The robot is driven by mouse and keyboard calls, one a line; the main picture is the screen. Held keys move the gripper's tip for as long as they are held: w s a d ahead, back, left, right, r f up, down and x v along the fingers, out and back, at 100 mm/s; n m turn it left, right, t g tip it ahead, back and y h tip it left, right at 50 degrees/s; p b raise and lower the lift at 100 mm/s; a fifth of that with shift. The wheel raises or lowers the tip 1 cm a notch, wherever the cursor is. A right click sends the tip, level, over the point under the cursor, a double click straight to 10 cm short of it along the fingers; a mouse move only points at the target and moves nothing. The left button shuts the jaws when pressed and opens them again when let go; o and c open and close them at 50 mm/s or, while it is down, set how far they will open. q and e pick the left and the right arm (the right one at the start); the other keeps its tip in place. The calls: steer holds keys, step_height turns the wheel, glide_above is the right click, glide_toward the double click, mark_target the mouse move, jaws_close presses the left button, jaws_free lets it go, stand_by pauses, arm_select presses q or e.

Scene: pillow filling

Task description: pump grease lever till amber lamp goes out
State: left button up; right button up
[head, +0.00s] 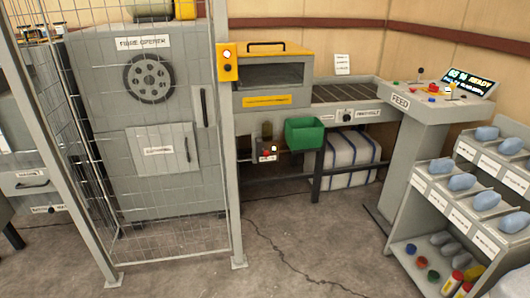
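A small grease unit (267,152) hangs below the feed machine. It has a dark cylinder on top and a label on its front. A small glowing amber-looking lamp (274,149) and a red part show at its right side, too small to tell apart clearly. I cannot make out the lever or its position. A yellow box (227,62) on the fence post also carries a lit orange lamp (227,53). Neither of my grippers is in view.
A green bin (305,133) sits right beside the grease unit. Wire fence (150,235) encloses the fibre opener (105,200) at left. A console (415,125) and a shelf rack (410,225) of blue bundles stand at right. Cracked floor (300,245) in front is clear.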

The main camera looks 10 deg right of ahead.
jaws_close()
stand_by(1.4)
